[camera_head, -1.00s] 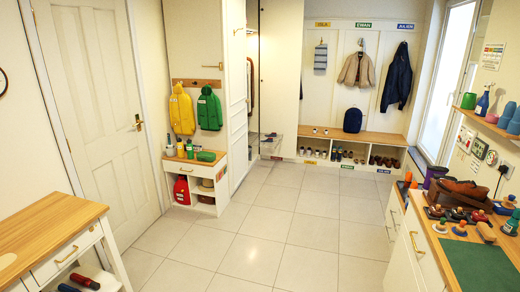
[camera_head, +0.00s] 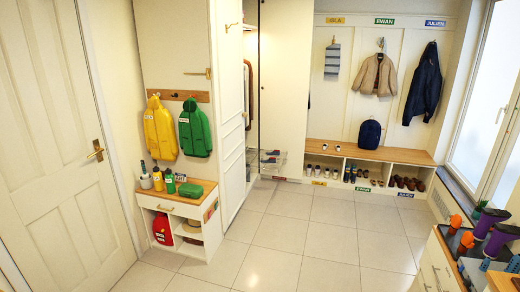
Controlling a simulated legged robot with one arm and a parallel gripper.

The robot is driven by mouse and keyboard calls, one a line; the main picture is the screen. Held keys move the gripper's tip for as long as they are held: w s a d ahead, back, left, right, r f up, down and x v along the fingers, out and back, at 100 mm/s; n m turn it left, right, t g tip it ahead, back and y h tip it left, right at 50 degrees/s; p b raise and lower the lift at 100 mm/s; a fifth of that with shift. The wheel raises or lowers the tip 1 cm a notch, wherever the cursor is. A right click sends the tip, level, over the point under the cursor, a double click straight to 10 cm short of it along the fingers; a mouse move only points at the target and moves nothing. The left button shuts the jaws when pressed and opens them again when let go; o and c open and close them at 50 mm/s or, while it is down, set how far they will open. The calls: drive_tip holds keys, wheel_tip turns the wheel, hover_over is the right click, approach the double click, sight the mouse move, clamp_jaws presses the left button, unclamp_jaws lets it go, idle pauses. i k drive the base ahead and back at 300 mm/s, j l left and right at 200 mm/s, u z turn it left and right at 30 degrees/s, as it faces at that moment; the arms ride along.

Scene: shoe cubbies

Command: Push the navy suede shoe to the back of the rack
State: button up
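A pull-out wire rack (camera_head: 281,168) juts from the tall open closet, left of the bench. Small dark shoes (camera_head: 270,160) show on it, with one or more at its upper level. They are too small to tell which is the navy suede shoe, or how far back it sits. More shoes stand in the cubbies of the bench (camera_head: 405,156), pale ones at left, dark in the middle and brown at right. My gripper is not in view.
Tiled floor (camera_head: 290,230) is clear between me and the rack. A low white cabinet (camera_head: 180,215) stands at left by a closed door (camera_head: 60,130). A cluttered counter (camera_head: 440,265) stands at lower right. The closet's white door panel (camera_head: 231,130) stands left of the rack.

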sight(276, 154)
drive_tip(key=i, duration=2.1)
drive_tip(key=i+j, duration=0.1)
drive_tip(key=i, duration=1.95)
drive_tip(key=i+l, duration=0.15)
drive_tip(key=i, duration=0.35)
drive_tip(key=i+l, duration=0.2)
drive_tip(key=i, duration=0.3)
drive_tip(key=i+l+u, duration=0.1)
drive_tip(key=i, duration=0.45)
drive_tip(key=i+l, duration=0.25)
drive_tip(key=i, duration=0.25)
drive_tip(key=i+l+u, duration=0.1)
drive_tip(key=i, duration=0.4)
drive_tip(key=l, duration=0.1)
